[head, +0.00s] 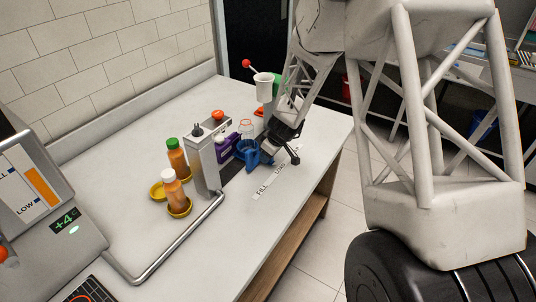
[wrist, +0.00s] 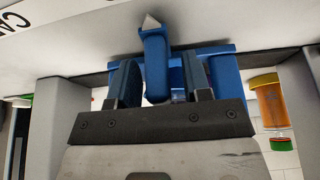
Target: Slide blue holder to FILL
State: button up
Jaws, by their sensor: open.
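The blue holder (head: 248,156) stands on the counter beside the grey machine, with a clear bottle (head: 246,131) upright in it. In the wrist view the blue holder (wrist: 222,62) shows a blue handle with a white pointed tip, between my fingers. My gripper (head: 284,140) is at the holder's right side in the head view. In the wrist view my gripper (wrist: 160,85) is open, one finger on each side of the handle, with gaps visible. The FILL label (head: 262,191) is on the counter strip, nearer the front than the second label (head: 280,168).
The grey machine (head: 204,160) stands left of the holder, with a purple item (head: 227,146) near it. Two orange juice bottles stand further left, one with a green cap (head: 177,157), one with a white cap (head: 173,190). A metal rail (head: 180,240) runs along the front. Counter around FILL is clear.

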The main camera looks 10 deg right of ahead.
jog(key=shift+c, duration=0.2)
grip_shut()
dwell(0.3)
jog(key=shift+s+a, duration=4.3)
jog(key=shift+a, duration=0.1)
jog(key=shift+o, duration=0.2)
grip_release()
jog(key=shift+s, duration=0.1)
jog(key=v, duration=0.7)
jog(key=shift+r, duration=0.35)
